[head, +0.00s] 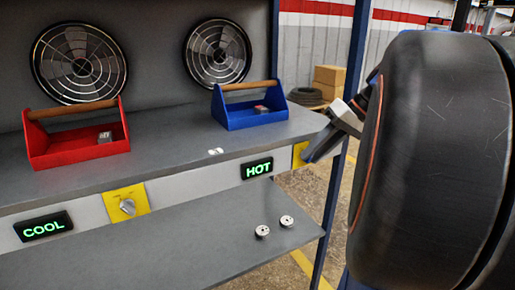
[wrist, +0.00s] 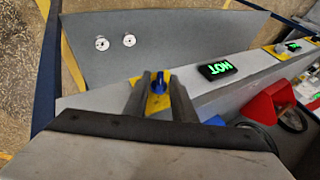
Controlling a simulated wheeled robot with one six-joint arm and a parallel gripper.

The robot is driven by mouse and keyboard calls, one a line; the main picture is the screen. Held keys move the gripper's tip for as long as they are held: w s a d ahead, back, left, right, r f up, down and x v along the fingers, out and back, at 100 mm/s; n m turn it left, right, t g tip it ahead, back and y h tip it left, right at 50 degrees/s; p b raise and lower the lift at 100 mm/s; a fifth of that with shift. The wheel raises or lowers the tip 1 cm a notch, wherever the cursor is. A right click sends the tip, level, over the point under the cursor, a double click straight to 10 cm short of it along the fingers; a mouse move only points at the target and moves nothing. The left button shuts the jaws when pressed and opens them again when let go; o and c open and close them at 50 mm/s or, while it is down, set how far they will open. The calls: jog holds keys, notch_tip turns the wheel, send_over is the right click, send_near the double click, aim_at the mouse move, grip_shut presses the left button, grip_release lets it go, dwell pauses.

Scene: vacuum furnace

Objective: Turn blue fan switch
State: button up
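The blue fan switch (wrist: 158,82) is a blue knob on a yellow plate (wrist: 135,82) on the bench front, beside the green HOT sign (wrist: 217,70). In the head view only part of its yellow plate (head: 299,155) shows; the knob is hidden behind my gripper (head: 318,147). In the wrist view my gripper (wrist: 160,78) is open, its two fingers apart, with the knob between them in the picture. I cannot tell whether the fingers touch it.
Another knob (head: 127,207) sits on a yellow plate beside the COOL sign (head: 43,227). A red toolbox (head: 60,150) and blue toolbox (head: 240,122) stand below two fans (head: 80,62). Two small round pieces (head: 286,221) lie on the lower shelf. A blue post (head: 345,150) stands nearby.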

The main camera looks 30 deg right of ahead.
dwell(0.3)
jog(key=v, duration=1.7)
jog(key=shift+s+d, duration=0.1)
jog(key=s+a+f+h, duration=0.1)
jog(key=a+f+h, duration=0.2)
jog(key=a+f, duration=0.8)
jog(key=s+a+f+n+h, duration=0.1)
jog(key=a+f+h, duration=0.1)
jog(key=a+f, duration=1)
notch_tip(320, 180, down, 6)
jog(key=shift+a+f+h, duration=0.25)
jog(key=shift+h, duration=0.15)
